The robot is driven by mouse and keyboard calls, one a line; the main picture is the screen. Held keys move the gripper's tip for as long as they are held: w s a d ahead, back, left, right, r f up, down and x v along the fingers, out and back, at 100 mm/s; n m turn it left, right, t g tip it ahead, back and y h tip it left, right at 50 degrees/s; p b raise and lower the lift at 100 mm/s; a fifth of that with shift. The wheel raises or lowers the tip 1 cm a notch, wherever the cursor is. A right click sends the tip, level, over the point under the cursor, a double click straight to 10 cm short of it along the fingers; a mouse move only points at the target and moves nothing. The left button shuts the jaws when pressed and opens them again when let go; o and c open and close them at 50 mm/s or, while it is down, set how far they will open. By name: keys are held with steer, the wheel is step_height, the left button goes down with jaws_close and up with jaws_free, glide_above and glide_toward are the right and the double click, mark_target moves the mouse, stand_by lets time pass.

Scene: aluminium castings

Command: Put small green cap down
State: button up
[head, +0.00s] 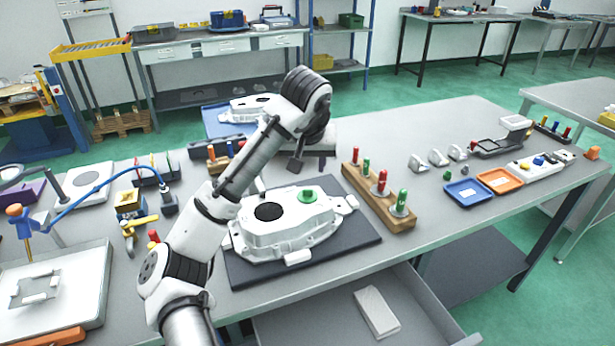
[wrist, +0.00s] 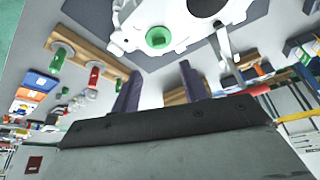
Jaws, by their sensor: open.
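A smaller green piece (head: 447,175) lies on the table beside the blue tray; I cannot tell which green piece is the small cap. My gripper (wrist: 160,82) is open, with its two dark fingers apart and nothing between them. In the head view, it is behind and above the casting, clear of the green cap.
The casting lies on a dark mat (head: 355,250). A wooden block (head: 372,200) with red and green handled plugs stands right of it. Blue (head: 468,192) and orange (head: 500,181) trays lie farther right. An open drawer (head: 420,300) juts out in front.

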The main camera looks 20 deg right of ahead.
steer(key=shift+v, duration=1.05)
